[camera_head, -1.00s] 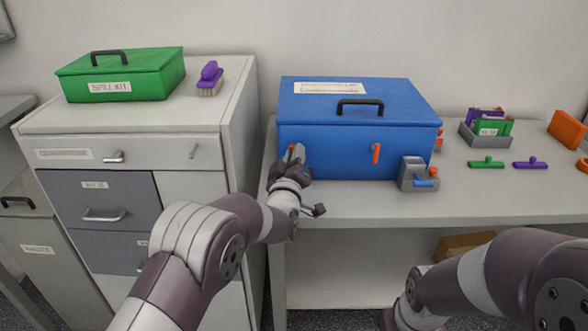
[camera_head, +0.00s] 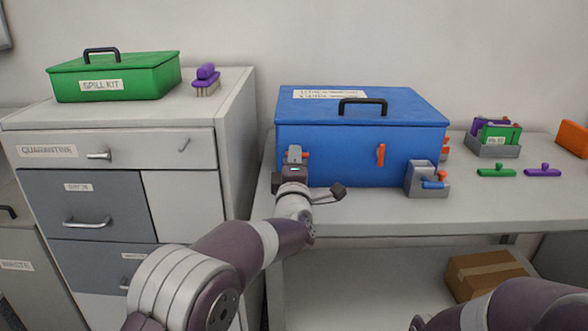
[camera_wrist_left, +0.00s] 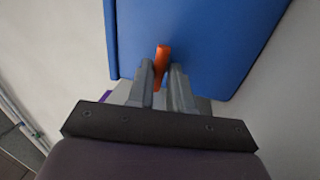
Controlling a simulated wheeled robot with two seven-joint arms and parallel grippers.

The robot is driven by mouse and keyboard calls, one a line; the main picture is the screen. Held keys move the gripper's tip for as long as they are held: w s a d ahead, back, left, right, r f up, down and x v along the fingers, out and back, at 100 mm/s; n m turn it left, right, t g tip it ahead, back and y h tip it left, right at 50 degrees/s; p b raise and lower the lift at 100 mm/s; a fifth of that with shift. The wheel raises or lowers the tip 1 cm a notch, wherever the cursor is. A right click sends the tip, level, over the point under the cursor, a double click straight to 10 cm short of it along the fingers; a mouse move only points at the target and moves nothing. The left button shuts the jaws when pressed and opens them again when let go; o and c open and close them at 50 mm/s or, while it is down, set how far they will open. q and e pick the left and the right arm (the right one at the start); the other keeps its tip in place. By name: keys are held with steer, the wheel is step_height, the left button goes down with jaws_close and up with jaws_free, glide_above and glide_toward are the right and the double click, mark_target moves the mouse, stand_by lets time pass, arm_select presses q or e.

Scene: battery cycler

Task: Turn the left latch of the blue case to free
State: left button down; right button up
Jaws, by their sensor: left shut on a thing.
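The blue case (camera_head: 335,145) stands closed on the bench, with a black handle on its lid and two orange latches on its front. My left gripper (camera_head: 294,156) is at the front left of the case, shut on the left latch (camera_wrist_left: 161,62). In the left wrist view, the orange latch stands between the two grey fingers (camera_wrist_left: 166,88). The right latch (camera_head: 381,155) is upright and untouched. My right gripper is out of view.
A grey holder (camera_head: 425,180) with blue and orange parts stands at the case's front right. Farther right are a grey bin (camera_head: 492,151), a green tool (camera_head: 496,171) and a purple tool (camera_head: 542,171). A drawer cabinet (camera_head: 110,150) with a green spill kit (camera_head: 115,80) stands left.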

arm_select(q)
steer(key=shift+r+n, duration=0.4)
steer(key=shift+r, duration=0.05)
steer(key=c, duration=1.1)
jaws_free()
steer(key=shift+c, duration=0.2)
steer(key=shift+f, duration=0.15)
steer(key=shift+f, duration=0.1)
steer(key=shift+s, duration=0.1)
steer(key=s+f, duration=0.2)
steer(key=s, duration=1)
steer(key=shift+s+f+p, duration=0.15)
steer(key=shift+f+p, duration=0.1)
steer(key=shift+p, duration=0.15)
